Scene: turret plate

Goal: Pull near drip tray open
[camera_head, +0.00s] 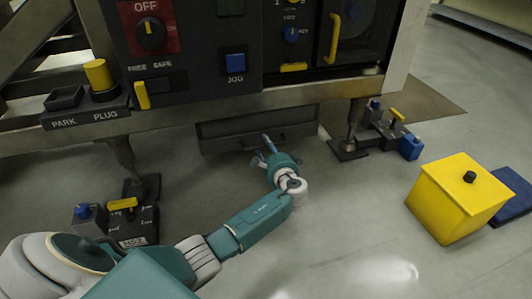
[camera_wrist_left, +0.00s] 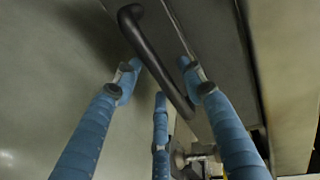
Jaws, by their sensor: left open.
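The near drip tray (camera_head: 222,139) is a dark grey drawer low under the machine's front beam in the head view. Its front face fills much of the left wrist view (camera_wrist_left: 210,55). A black bar handle (camera_wrist_left: 155,60) stands out from that face. My left gripper (camera_head: 266,146) is at the tray's front in the head view. In the left wrist view its blue fingers (camera_wrist_left: 155,90) are open around the handle, with fingertips on both sides of it. I cannot tell whether they touch it. My right gripper is not in view.
The machine's control panel (camera_head: 185,50) hangs above the tray. Leveling feet with dark blocks stand at the left (camera_head: 118,222) and right (camera_head: 378,132). A yellow box (camera_head: 450,200) and a blue pad (camera_head: 513,195) lie at the right. The floor before the tray is clear apart from my arm.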

